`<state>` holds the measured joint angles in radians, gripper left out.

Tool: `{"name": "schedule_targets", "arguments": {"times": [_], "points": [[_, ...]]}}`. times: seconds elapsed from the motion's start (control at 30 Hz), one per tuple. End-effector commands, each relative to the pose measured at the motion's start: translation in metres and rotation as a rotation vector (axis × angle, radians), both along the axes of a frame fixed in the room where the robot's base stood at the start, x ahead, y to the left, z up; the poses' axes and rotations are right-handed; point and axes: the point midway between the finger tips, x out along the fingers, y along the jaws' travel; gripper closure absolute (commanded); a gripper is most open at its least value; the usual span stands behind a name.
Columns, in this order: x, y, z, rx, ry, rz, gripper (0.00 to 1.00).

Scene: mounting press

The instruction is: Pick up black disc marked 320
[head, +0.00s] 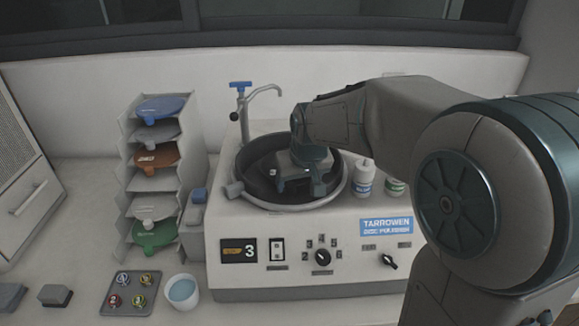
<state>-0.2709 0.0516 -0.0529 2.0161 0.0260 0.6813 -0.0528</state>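My gripper (300,187) reaches down into the round bowl (245,197) of the polishing machine. Its two fingers are well apart, and nothing shows between them. Beneath it a dark, flat round surface (262,188) lies in the bowl. It may be the black disc, but no 320 marking can be read, and my gripper and wrist cover much of it. Whether the fingertips touch this surface cannot be told.
A rack (190,150) at left holds blue, grey, brown, pale and green discs. A tap (262,92) stands behind the bowl, with small bottles (363,180) to its right. In front left are a tray of coloured pieces (131,309) and a cup (183,308).

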Motion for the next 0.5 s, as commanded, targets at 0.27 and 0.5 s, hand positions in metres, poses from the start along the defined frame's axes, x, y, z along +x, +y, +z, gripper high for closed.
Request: {"name": "schedule_targets", "arguments": {"times": [0.27,0.5], "points": [[-0.0001,0.0001,0.0003,0.0,0.0,0.0,1.0],[0.0,0.0001,0.0009,0.0,-0.001,0.0,1.0]]}}
